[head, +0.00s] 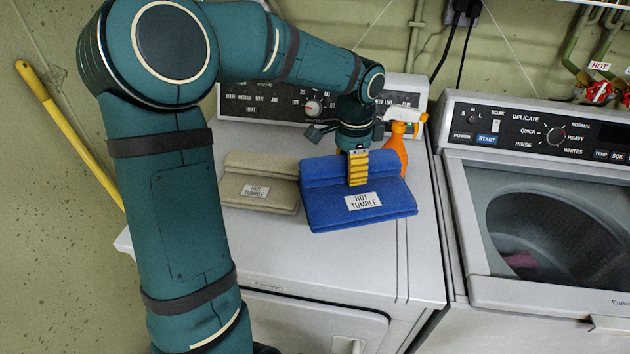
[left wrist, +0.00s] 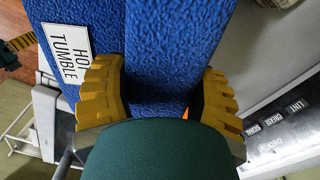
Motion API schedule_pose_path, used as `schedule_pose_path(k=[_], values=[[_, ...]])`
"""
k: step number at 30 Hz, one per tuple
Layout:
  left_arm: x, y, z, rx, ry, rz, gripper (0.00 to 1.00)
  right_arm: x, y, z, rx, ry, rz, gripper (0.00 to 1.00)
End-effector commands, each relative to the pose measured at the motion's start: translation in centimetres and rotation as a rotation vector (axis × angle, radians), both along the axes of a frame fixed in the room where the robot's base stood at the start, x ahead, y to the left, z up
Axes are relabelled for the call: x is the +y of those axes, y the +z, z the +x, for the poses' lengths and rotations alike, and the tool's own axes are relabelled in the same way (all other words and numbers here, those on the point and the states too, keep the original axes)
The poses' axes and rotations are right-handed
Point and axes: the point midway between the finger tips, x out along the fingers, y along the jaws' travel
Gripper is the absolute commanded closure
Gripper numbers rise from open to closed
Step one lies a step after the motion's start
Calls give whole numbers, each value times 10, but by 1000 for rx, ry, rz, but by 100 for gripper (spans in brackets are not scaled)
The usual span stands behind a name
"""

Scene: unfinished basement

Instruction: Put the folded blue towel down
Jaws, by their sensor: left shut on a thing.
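The folded blue towel (head: 355,206) is at the top of the white dryer in the head view, with a label reading HOT TUMBLE. My left gripper (head: 358,170) comes down on its rear fold and is shut on it. In the left wrist view, the blue towel (left wrist: 160,50) fills the space between the two yellow fingers of my left gripper (left wrist: 158,95). From these frames I cannot tell whether the towel's underside touches the dryer top.
A folded beige towel (head: 258,190) with a similar label lies just left of the blue one. An orange spray bottle (head: 397,145) stands behind it. The dryer top (head: 300,250) is clear in front. A washer (head: 550,210) stands to the right.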

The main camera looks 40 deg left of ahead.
Motion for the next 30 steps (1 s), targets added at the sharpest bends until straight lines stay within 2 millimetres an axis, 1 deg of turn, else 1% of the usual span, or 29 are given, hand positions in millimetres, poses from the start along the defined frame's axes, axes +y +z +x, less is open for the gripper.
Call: schedule_pose_path(k=[7,14,18,21,23,30], values=[[0,-39,-1,4,-1,-1,83,0,-11,-1,2,2,0,53],[0,-59,0,2,-1,-1,83,0,-15,0,-1,2,0,53],[0,-83,-1,3,-1,-1,83,0,-22,1,-3,1,-1,53],[0,-96,0,3,-1,0,83,0,-25,2,-5,0,-1,53],[0,-98,0,1,-1,-1,83,0,-25,2,-7,1,-1,53],[0,-97,0,0,-1,0,83,0,-24,2,-7,1,-1,53]])
